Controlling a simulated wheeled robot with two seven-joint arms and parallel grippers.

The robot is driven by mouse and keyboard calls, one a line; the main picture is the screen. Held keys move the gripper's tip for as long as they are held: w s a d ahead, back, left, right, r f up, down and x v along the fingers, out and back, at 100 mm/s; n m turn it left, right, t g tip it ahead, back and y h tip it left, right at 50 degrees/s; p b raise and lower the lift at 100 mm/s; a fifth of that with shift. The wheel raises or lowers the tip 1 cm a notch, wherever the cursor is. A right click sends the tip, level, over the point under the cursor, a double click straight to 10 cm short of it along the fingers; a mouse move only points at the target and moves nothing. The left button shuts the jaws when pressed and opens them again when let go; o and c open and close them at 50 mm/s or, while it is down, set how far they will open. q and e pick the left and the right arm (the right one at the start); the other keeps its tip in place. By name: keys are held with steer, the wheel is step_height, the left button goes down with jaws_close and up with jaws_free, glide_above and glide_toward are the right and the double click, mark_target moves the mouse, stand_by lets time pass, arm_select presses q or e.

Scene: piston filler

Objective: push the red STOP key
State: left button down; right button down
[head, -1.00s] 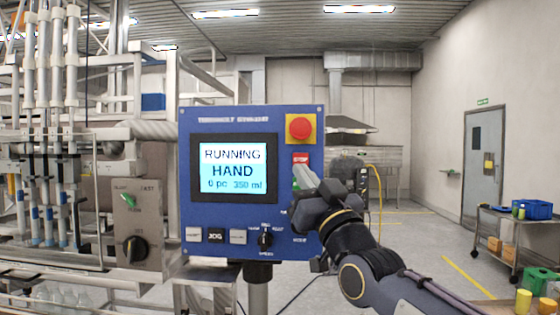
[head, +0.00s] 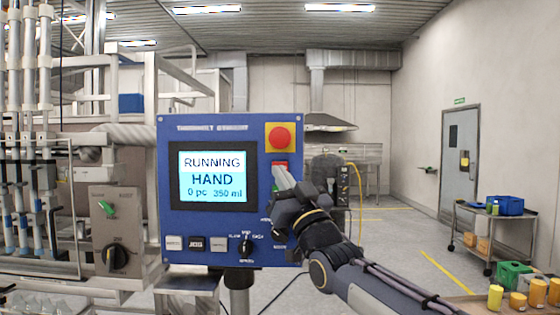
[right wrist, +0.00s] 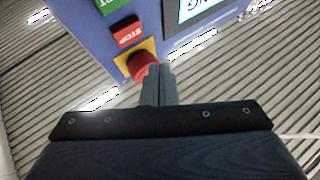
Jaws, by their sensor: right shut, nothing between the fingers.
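The red STOP key (head: 280,164) is on the blue control panel (head: 215,131), below the red mushroom button. In the head view only its upper part shows above my right gripper's fingers. In the right wrist view the STOP key (right wrist: 128,33) shows whole, with white lettering. My right gripper (head: 281,175) is shut and empty, its fingertips overlapping the lower part of the key in the head view. In the wrist view the fingertips (right wrist: 159,72) appear beside the mushroom button, apart from the STOP key in the picture. I cannot tell whether they touch the panel. My left gripper is out of view.
The red mushroom button (head: 280,137) sits on a yellow plate just above the STOP key. The screen (head: 211,180) reads RUNNING, HAND. Filler pipework stands to the left. A trolley (head: 490,232) and yellow containers (head: 537,292) are at right.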

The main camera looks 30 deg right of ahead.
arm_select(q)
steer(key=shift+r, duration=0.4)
arm_select(e)
steer(key=shift+w+d, duration=0.45)
steer(key=shift+w, duration=0.3)
steer(key=shift+w+d, duration=0.4)
steer(key=shift+w, duration=0.3)
steer(key=shift+w+d, duration=0.1)
stand_by(0.5)
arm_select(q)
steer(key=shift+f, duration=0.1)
arm_select(e)
steer(key=shift+w+d, duration=0.15)
steer(key=shift+w, duration=0.1)
steer(key=shift+w+d, duration=0.2)
steer(key=shift+w, duration=0.1)
stand_by(0.6)
stand_by(0.4)
steer(key=shift+s+a+f+b, duration=0.2)
steer(key=shift+s+b, duration=0.1)
steer(key=shift+b, duration=0.2)
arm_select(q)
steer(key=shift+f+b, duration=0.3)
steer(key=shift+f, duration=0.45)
arm_select(e)
steer(key=shift+s+a+r, duration=0.15)
steer(key=shift+s+a, duration=0.1)
steer(key=shift+s, duration=0.15)
